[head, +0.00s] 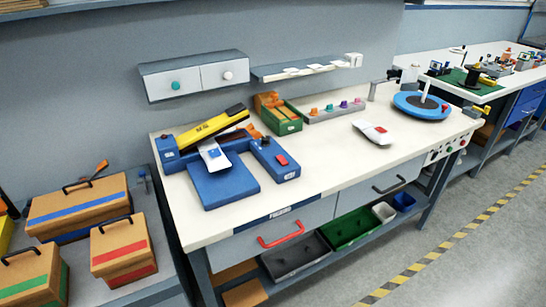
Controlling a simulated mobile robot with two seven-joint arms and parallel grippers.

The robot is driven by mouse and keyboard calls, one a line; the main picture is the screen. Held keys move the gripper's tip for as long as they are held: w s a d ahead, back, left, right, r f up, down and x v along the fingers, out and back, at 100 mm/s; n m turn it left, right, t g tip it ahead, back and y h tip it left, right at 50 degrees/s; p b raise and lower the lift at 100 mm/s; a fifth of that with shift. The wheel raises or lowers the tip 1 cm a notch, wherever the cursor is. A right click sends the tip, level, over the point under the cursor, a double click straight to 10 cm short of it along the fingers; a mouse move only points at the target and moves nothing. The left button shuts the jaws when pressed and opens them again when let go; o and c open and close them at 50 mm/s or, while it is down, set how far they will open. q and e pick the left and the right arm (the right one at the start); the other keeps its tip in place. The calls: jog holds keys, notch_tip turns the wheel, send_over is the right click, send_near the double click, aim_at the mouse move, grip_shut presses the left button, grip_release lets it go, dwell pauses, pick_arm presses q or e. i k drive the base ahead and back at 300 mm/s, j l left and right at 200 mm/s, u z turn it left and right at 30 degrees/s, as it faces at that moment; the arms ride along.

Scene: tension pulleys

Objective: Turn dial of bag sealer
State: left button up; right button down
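The bag sealer stands at the left end of the white workbench in the head view. It has a blue base plate (222,187), a blue block at each side and a raised yellow arm (208,128) with a black end. A white bag (213,156) with a blue mark lies at the sealer, under the arm. The right blue block (270,158) carries a red part (281,160); whether this is the dial is too small to tell. Neither of my grippers is in view, and nothing touches the sealer.
A green bin (285,127) with orange items and a rack of coloured knobs (335,111) stand behind. Another white bag (371,131) and a round blue turntable (421,105) are to the right. The bench front middle (325,168) is clear. Brown cases stand at left.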

aim_at(265, 140)
jog(key=l+u, duration=0.1)
jog(key=u, duration=0.7)
jog(key=i+l+u, duration=0.1)
jog(key=l+u, duration=1.05)
jog(key=l, duration=0.5)
jog(key=k, duration=0.05)
